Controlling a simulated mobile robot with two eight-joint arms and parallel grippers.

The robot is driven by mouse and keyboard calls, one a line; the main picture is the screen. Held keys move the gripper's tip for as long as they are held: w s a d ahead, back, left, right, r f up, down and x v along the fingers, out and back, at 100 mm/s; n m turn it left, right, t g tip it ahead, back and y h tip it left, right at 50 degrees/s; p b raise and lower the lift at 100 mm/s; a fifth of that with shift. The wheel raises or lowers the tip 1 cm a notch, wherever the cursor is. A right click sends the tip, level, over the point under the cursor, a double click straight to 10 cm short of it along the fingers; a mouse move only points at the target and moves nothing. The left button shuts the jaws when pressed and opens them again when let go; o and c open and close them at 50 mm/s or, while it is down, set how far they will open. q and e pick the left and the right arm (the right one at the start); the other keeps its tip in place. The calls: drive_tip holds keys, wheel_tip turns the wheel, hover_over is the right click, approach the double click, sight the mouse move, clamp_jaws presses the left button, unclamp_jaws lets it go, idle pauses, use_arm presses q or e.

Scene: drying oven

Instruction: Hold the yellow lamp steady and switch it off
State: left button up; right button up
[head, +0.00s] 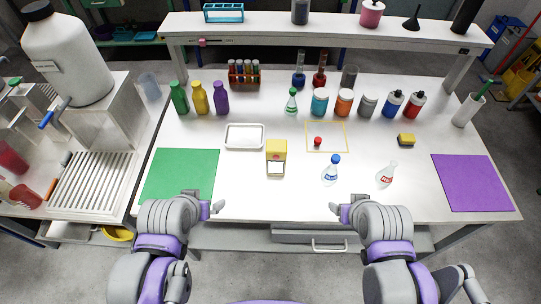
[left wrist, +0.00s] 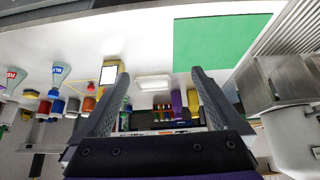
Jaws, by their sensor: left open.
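The yellow lamp (head: 276,150) is a small upright yellow block with a bright white face at its lower front. It stands in the middle of the white table, and it also shows in the left wrist view (left wrist: 110,66). My left gripper (head: 218,207) is at the table's front edge, in front of and left of the lamp, apart from it. It is open and empty, its two fingers spread in the left wrist view (left wrist: 160,95). My right gripper (head: 335,207) is at the front edge, right of the lamp. Its finger gap is too small to judge. No switch is clearly visible.
A white tray (head: 244,136) sits close behind and left of the lamp. A red-topped small object (head: 318,142) lies in a yellow outline. A blue-capped bottle (head: 332,169) and a white-and-red flask (head: 387,174) stand at right. The table just in front of the lamp is clear.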

use_arm(q)
drive_tip(key=shift+s+d, duration=0.2)
drive_tip(key=shift+d, duration=0.05)
drive_tip(key=shift+c, duration=0.3)
drive_tip(key=shift+d, duration=0.1)
drive_tip(key=shift+c, duration=0.5)
drive_tip(key=n+g+h+b, duration=0.6)
drive_tip(key=n+h+b, duration=0.8)
drive_tip(key=n+b, duration=0.4)
approach(273, 165)
drive_tip(key=w+f, duration=0.2)
drive_tip(key=f, duration=0.1)
drive_tip(key=w+f, duration=0.1)
drive_tip(key=shift+f, duration=0.2)
drive_tip(key=shift+h, duration=0.3)
drive_tip(key=shift+b+x, duration=0.6)
drive_tip(key=shift+x, duration=4.25)
use_arm(e)
drive_tip(key=s+f, duration=0.3)
drive_tip(key=f, duration=0.8)
drive_tip(key=s+f+g, duration=0.1)
drive_tip(key=s+f, duration=0.3)
drive_tip(key=f, duration=0.8)
drive_tip(key=shift+d+f+g, duration=0.15)
drive_tip(key=shift+f+g, duration=0.15)
use_arm(q)
drive_tip(key=shift+s, duration=0.1)
